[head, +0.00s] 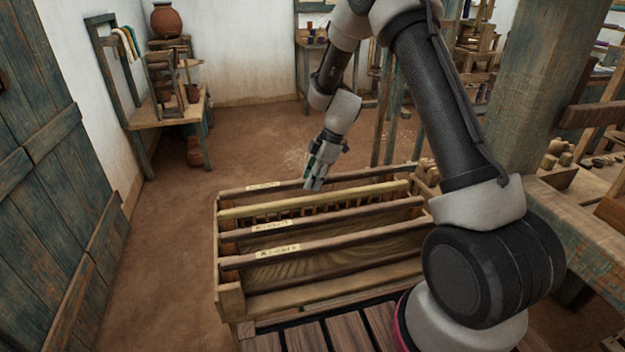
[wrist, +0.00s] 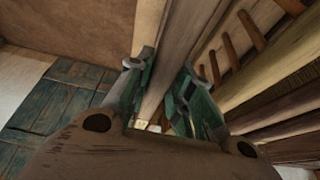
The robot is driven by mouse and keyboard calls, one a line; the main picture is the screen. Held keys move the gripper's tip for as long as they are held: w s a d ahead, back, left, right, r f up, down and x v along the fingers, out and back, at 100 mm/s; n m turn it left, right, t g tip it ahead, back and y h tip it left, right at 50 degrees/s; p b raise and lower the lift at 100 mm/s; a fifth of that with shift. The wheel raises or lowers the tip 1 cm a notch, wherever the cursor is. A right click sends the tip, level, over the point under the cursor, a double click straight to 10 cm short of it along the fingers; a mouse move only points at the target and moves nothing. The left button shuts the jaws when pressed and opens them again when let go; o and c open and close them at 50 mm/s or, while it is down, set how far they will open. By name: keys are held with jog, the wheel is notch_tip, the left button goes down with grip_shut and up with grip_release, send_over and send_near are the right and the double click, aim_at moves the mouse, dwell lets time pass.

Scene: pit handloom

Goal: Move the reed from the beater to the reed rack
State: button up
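The reed rack (head: 232,300) is a low wooden frame in the middle of the head view, holding several long parallel bars. A long dark wooden bar with a pale label, seemingly the reed (head: 240,191), lies along its far side. My gripper (head: 314,184) points down at this bar, right of its label. In the wrist view, the two green fingers of my gripper (wrist: 160,80) stand apart, one on each side of the wooden bar (wrist: 175,55). Firm contact does not show. The beater cannot be made out.
A pale yellowish bar (head: 310,199) with pegs below it runs close in front. Other labelled bars (head: 330,241) lie nearer. A thick wooden post (head: 545,80) stands right of my arm. Bare floor (head: 170,250) is clear at left, before a blue-green door (head: 40,180).

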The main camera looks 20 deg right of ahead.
jog(key=o, duration=0.4)
jog(key=v, duration=1.2)
